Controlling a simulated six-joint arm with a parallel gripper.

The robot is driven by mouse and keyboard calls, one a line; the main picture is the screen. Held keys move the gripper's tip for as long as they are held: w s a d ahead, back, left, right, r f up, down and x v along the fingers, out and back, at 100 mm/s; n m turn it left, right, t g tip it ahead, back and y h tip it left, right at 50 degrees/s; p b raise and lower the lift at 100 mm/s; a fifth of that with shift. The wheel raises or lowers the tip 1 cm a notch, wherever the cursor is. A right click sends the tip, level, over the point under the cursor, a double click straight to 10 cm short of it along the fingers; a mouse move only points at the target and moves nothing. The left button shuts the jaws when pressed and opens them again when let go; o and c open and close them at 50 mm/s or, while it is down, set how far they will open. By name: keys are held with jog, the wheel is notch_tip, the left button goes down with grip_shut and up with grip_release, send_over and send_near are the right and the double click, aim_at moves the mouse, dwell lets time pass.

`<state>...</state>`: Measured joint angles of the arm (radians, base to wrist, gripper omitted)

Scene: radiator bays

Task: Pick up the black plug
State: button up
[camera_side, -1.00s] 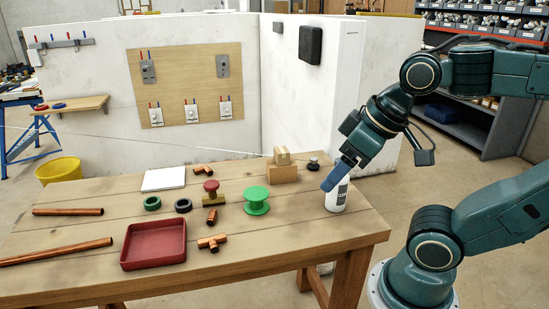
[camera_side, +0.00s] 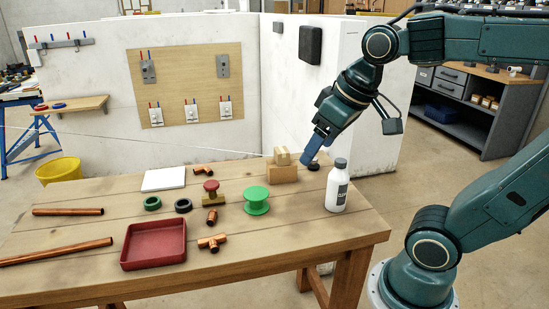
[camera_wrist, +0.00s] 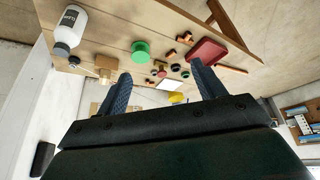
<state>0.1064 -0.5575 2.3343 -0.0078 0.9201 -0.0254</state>
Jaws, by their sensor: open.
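The black plug (camera_side: 314,167) stands on the wooden table at its back right, a small dark disc with a knob on top. My gripper (camera_side: 309,155) is above it in the side view, and its blue fingers partly cover the plug. The height between the fingertips and the plug is hard to tell. In the wrist view, the plug (camera_wrist: 73,61) is a small dark shape at the left, outside the span of the fingers. The wrist view shows my gripper's two fingers (camera_wrist: 160,70) spread wide with nothing between them.
A white bottle (camera_side: 337,187) stands in front of the plug to its right. Stacked wooden blocks (camera_side: 283,170) stand close on its left. A green spool (camera_side: 256,201), red tray (camera_side: 154,244) and copper pieces (camera_side: 212,243) lie further left. A white wall (camera_side: 375,110) rises behind.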

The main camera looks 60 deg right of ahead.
jog(key=w+d+r+m+g, duration=0.1)
jog(key=w+d+m, duration=0.1)
jog(key=w+d, duration=0.8)
jog(key=m+g, duration=0.3)
jog(key=m, duration=0.1)
send_over(314, 161)
notch_tip(314, 161, down, 18)
jog(key=shift+w+d+f, duration=0.1)
jog(key=shift+d+f, duration=0.05)
jog(key=shift+f, duration=1.25)
jog(key=shift+w+d+f, duration=0.1)
jog(key=shift+d+f, duration=0.05)
jog(key=shift+f, duration=1.25)
jog(key=shift+w+d+f, duration=0.1)
jog(key=shift+d+f, duration=0.05)
jog(key=shift+f, duration=1.25)
jog(key=shift+d+f, duration=0.15)
jog(key=shift+f, duration=1.15)
jog(key=shift+d+f, duration=0.1)
jog(key=shift+f, duration=1.2)
jog(key=shift+c, duration=0.4)
jog(key=c, duration=1)
